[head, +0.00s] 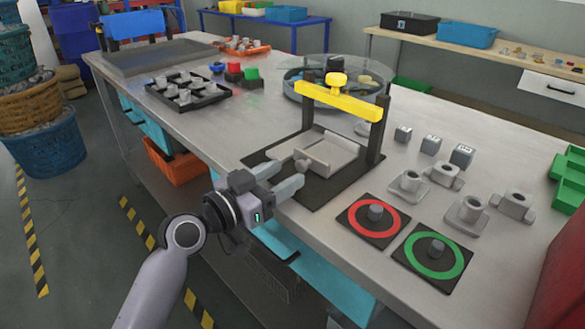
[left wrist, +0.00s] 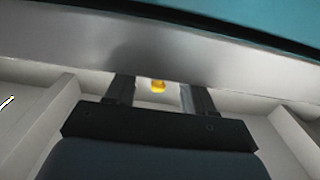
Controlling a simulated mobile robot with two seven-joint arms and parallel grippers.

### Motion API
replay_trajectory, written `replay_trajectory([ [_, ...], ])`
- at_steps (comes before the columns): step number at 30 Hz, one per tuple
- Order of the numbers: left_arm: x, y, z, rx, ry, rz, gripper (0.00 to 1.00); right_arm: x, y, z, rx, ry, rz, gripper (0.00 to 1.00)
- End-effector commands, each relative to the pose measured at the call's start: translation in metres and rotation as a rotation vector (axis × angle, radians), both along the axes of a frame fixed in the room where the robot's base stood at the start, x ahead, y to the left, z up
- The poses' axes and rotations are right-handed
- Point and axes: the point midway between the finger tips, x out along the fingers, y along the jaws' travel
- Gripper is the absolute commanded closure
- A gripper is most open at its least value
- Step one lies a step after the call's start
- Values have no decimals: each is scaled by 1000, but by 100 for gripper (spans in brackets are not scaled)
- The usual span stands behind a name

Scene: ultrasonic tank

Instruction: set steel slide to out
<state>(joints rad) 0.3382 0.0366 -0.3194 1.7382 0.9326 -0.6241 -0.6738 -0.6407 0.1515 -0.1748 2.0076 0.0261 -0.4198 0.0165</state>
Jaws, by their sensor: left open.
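The steel slide appears to be the pale grey flat piece (head: 328,150) on the dark base plate (head: 345,182), under a yellow crossbar (head: 338,100). A small rounded grey knob (head: 301,164) shows at its near left end. My left gripper (head: 290,174) is open at that end, with its two fingers pointing toward the knob. I cannot tell whether they touch it. In the left wrist view the two dark fingers (left wrist: 158,95) are apart, with a small yellow object (left wrist: 157,86) seen between them. My right gripper is not in view.
A red-ringed pad (head: 374,232) and a green-ringed pad (head: 451,268) lie at the near right, beside several grey metal parts.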

Motion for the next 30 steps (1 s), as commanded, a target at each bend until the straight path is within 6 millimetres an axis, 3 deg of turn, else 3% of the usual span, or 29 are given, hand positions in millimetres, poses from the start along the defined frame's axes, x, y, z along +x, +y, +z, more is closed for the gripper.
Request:
replay_trajectory([
  [7, 18, -18, 0, -1, 0, 0, 47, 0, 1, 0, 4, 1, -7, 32],
  [19, 22, -22, 0, 1, 0, 0, 47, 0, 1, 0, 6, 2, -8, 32],
  [24, 22, -22, 0, 1, 0, 0, 100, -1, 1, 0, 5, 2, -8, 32],
  [30, 21, -21, 0, 1, 0, 0, 100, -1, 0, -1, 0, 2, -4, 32],
])
